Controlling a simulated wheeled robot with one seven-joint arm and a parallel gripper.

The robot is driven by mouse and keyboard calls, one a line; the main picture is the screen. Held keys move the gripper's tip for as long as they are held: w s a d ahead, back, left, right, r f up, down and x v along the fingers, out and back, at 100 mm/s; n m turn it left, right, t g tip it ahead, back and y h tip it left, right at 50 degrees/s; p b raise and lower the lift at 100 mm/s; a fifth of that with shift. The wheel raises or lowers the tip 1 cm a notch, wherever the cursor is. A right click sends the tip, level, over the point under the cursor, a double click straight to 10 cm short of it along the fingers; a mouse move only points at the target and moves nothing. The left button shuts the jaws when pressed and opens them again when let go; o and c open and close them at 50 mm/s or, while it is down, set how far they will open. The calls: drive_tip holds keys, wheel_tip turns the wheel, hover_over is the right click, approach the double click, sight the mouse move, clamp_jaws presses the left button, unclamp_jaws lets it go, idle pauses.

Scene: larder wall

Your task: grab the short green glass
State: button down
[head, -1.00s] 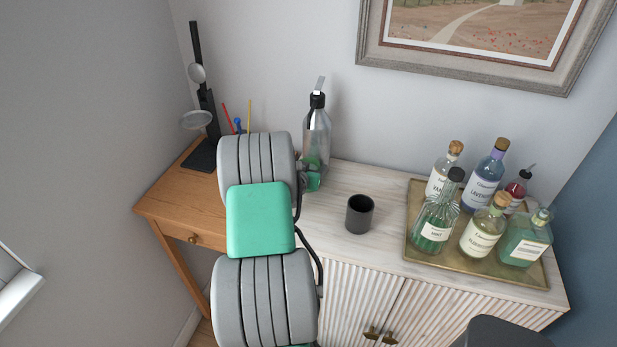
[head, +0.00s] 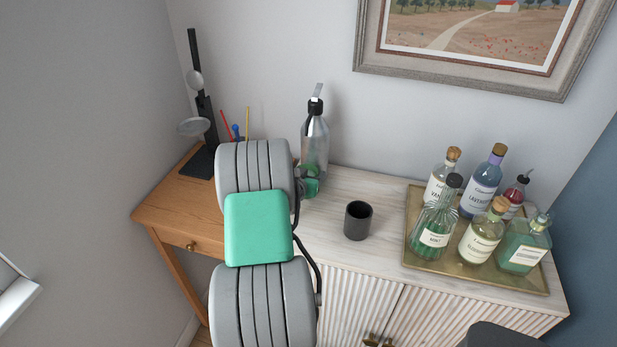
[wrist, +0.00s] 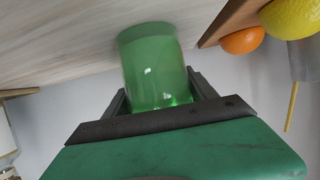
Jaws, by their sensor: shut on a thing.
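The short green glass (wrist: 154,65) is translucent and fills the middle of the wrist view. My gripper (wrist: 158,95) is shut on it, one finger on each side. The wrist picture looks upside down, with the pale worktop at the top. The glass's far end is close to the worktop; I cannot tell whether it touches. In the head view my arm hides most of the gripper, and only a small green patch shows beside the tall bottle, which I cannot assign to glass or gripper.
A tall metallic bottle (head: 315,140) stands just behind the gripper. A dark cup (head: 358,220) stands right of it on the cabinet top. A brass tray (head: 420,262) holds several bottles further right. An orange (wrist: 243,41) and a lemon (wrist: 290,17) show in the wrist view.

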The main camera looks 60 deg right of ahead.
drive_tip(key=shift+r, duration=0.25)
